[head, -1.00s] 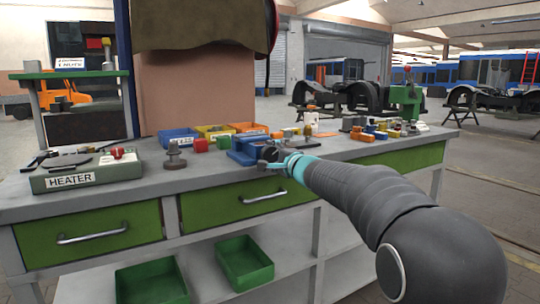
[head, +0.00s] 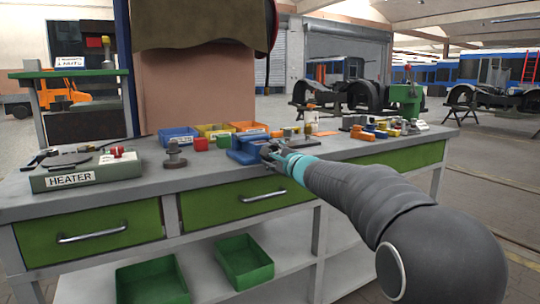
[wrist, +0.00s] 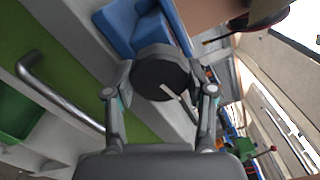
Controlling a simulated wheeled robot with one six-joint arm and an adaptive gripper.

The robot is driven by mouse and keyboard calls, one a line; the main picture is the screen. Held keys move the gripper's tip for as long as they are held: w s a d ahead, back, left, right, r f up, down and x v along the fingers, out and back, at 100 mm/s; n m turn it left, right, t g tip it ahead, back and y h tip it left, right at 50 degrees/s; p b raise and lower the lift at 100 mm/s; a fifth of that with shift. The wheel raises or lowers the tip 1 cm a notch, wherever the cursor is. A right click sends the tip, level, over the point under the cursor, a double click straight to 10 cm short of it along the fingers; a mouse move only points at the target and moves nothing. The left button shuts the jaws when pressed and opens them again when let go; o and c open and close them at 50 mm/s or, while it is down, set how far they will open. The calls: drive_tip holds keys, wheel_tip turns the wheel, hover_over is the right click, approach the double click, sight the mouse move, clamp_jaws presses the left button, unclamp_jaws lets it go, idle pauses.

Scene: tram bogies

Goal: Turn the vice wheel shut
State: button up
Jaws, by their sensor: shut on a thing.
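The blue vice (head: 246,148) stands near the front edge of the workbench, and it also shows at the top of the wrist view (wrist: 128,30). Its wheel is a dark round disc with a pale line on its face (wrist: 158,88), facing my wrist camera. My gripper (head: 270,153) is at the bench's front edge, with one finger on each side of the wheel. In the wrist view my gripper (wrist: 160,76) is shut on the wheel's rim. In the head view the fingers largely hide the wheel. I cannot tell how wide the vice jaws stand.
The workbench (head: 210,181) carries a heater (head: 80,173) at left, open bins (head: 179,135) behind, and several small parts to the right. A drawer handle (head: 263,196) sticks out below the vice. Green trays (head: 245,262) lie on the lower shelf.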

drive_tip(key=shift+a+f, duration=0.15)
drive_tip(key=shift+f, duration=0.15)
drive_tip(key=o, duration=1.2)
drive_tip(key=shift+s+a, duration=0.1)
drive_tip(key=shift+c, duration=0.2)
drive_tip(key=shift+r, duration=0.15)
drive_tip(key=shift+d, duration=0.2)
drive_tip(key=shift+r, duration=0.1)
drive_tip(key=v, duration=1.2)
